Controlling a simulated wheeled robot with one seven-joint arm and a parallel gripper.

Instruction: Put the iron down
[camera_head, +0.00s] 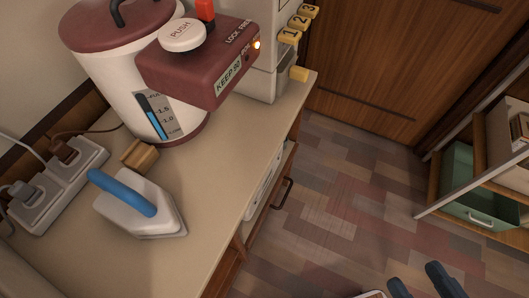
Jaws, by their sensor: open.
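A white iron (146,217) with a blue handle (122,192) is on the beige cabinet top (212,206) at the left. It appears to rest on its flat base, with its front end toward the lower right. No hand or gripper touches it. My gripper (417,280) shows as two dark fingers at the bottom edge, right of the middle. The fingers are spread apart with nothing visible between them. My gripper is over the floor, well to the right of the iron and apart from it.
A white and maroon water boiler (112,62) stands behind the iron. A small wooden block (139,153) and a power strip (62,184) with plugs lie beside it. A dark drawer handle (284,194) juts from the cabinet. Shelves with a green bin (466,178) stand right. Floor between is clear.

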